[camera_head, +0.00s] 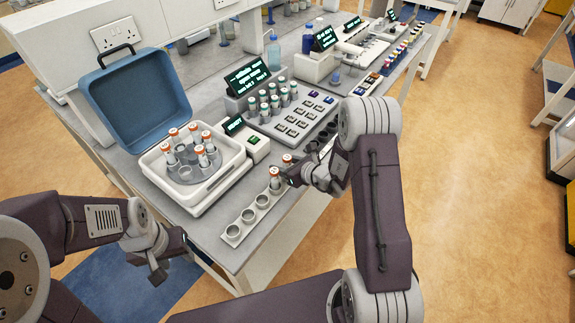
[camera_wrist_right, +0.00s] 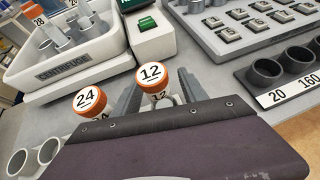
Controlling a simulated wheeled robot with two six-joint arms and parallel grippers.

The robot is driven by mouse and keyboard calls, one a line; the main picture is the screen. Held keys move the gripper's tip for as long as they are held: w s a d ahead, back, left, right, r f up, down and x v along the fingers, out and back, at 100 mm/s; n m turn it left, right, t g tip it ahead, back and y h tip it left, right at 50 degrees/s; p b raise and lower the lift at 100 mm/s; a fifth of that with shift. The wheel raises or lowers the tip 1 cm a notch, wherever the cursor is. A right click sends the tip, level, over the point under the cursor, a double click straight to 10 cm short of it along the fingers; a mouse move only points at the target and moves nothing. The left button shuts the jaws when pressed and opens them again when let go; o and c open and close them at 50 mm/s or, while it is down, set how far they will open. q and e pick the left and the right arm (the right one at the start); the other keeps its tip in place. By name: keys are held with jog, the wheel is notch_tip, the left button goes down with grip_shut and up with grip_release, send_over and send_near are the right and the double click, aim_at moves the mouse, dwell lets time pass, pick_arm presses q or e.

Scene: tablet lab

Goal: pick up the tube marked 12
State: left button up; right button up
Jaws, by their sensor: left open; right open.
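The tube marked 12 (camera_wrist_right: 152,75) has an orange-rimmed white cap and stands upright. In the right wrist view it shows between the two open fingers of my right gripper (camera_wrist_right: 160,88); I cannot tell whether they touch it. The tube marked 24 (camera_wrist_right: 88,101) stands just left of it, outside the fingers. In the head view my right gripper (camera_head: 293,177) is beside the two capped tubes at the far end of a white rack (camera_head: 233,232), partly covering them. My left gripper (camera_head: 160,268) is open and empty, off the table's front edge.
A centrifuge (camera_wrist_right: 66,71) with an open blue lid (camera_head: 137,95) holds several orange-capped tubes. A keypad panel (camera_head: 297,122) and a small green-button box (camera_wrist_right: 147,30) stand behind the rack. A dark holder with rings (camera_wrist_right: 280,80) is close on the right.

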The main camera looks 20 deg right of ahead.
jog(key=shift+w+a+f, duration=0.25)
jog(key=shift+w, duration=0.15)
grip_shut()
